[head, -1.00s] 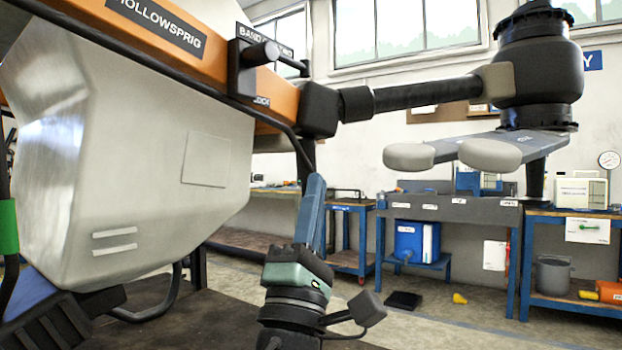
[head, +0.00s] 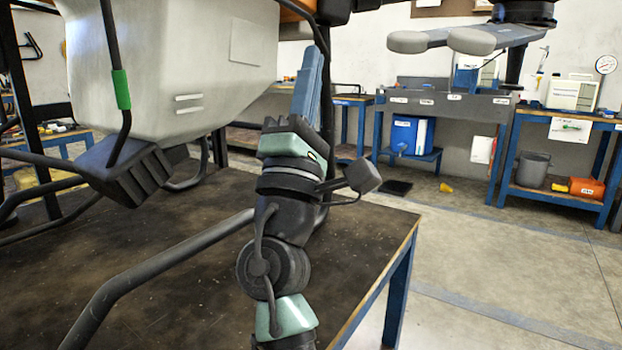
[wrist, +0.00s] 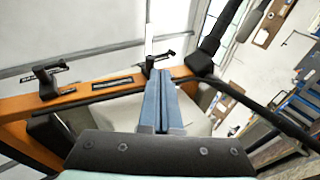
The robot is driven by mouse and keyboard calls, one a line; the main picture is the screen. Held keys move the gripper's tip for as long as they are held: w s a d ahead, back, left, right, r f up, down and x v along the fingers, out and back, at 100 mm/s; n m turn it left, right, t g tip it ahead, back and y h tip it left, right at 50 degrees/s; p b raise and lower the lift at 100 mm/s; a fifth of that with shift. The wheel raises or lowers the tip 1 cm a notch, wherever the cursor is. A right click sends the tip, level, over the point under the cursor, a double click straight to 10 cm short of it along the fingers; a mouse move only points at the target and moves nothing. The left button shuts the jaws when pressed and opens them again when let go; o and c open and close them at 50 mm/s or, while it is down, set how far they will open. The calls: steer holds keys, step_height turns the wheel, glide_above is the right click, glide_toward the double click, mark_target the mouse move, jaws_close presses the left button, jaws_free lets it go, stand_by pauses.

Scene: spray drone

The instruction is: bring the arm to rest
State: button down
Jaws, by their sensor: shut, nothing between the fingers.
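My gripper (head: 311,72) stands upright in the head view, its two blue fingers pressed together and pointing up, with nothing between them. It is in front of the right edge of the drone's pale tank (head: 170,65). In the wrist view my gripper (wrist: 161,75) also shows shut, its fingertips in front of the drone's orange frame (wrist: 105,88). I cannot tell whether the fingers touch the drone. My arm's lower links rise over the dark bench.
The dark bench top (head: 200,265) bears the drone's bent black legs (head: 150,270). A rotor (head: 440,40) reaches out at upper right. Blue workbenches (head: 455,105) line the back wall. The floor (head: 500,250) to the right is mostly clear, with a small yellow object (head: 446,188).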

steer(key=s+d+r+m+g+h+p, duration=0.2)
steer(key=s+r+m+p, duration=0.2)
steer(key=r+m+p, duration=0.65)
steer(key=s+d+r+m+g+h+p, duration=0.15)
steer(key=s+r+m+p, duration=0.3)
steer(key=r+p, duration=1.05)
steer(key=s+a+r+m+t+y+p, duration=0.1)
steer(key=s+r+y+p, duration=0.4)
steer(key=r+p, duration=0.5)
steer(key=s+a+r+m+t+y+p, duration=0.2)
steer(key=s+r+y+p, duration=0.4)
steer(key=r+p, duration=0.5)
step_height(320, 180, up, 4)
steer(key=shift+a+f, duration=0.1)
steer(key=shift+a, duration=0.1)
